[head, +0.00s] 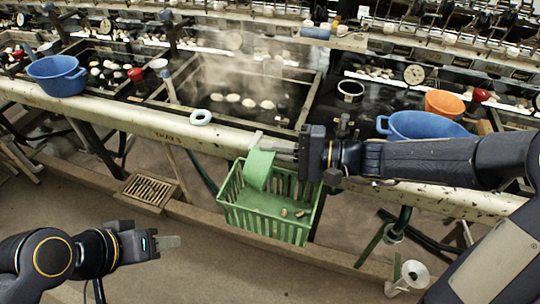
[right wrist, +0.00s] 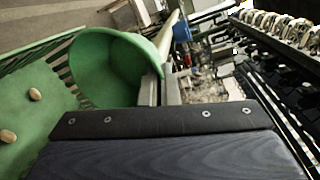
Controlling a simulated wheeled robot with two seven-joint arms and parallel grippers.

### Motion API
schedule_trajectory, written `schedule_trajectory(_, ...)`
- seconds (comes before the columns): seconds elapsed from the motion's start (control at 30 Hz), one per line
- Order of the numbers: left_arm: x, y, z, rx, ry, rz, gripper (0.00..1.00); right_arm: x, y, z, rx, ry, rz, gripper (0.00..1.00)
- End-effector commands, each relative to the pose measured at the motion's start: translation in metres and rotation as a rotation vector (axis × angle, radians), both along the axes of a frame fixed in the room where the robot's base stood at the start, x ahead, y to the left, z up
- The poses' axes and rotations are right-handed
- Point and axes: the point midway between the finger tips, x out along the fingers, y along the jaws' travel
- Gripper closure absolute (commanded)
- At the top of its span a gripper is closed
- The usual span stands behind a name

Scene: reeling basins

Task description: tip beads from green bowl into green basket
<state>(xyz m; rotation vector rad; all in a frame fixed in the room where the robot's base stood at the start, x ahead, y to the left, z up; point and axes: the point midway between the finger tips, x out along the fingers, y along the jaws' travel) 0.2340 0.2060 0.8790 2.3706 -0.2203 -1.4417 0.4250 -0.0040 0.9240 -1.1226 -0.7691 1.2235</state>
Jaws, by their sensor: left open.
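The green bowl (head: 259,168) is tipped on its side above the green basket (head: 232,214). My right gripper (head: 272,148) is shut on its rim. In the right wrist view the bowl (right wrist: 102,68) shows a bare inside, with no beads visible in the part I see. Tan oval beads (head: 284,212) lie on the basket floor, and two show in the right wrist view (right wrist: 36,94). My left gripper (head: 170,242) is open and empty, low at the left, apart from the basket.
Basins with blue tubs (head: 58,76) and an orange bowl (head: 444,103) lie beyond. A floor grate (head: 148,191) is left of the basket.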

Motion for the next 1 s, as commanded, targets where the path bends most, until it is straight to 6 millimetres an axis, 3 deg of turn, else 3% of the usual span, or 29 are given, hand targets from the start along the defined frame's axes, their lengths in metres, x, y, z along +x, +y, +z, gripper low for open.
schedule_trajectory(0.1, 0.0, 0.0, -0.014, 0.0, 0.0, 0.0, 0.59, -0.001, -0.003, -0.004, 0.028, -0.011, -0.001, 1.0)
schedule_trajectory(0.5, 0.0, 0.0, -0.041, 0.0, 0.0, 0.0, 0.59, -0.004, -0.012, -0.002, 0.117, -0.039, 0.001, 1.0)
schedule_trajectory(1.0, 0.0, 0.0, -0.044, 0.0, 0.0, 0.0, 0.59, -0.005, -0.014, 0.001, 0.139, -0.046, 0.001, 1.0)
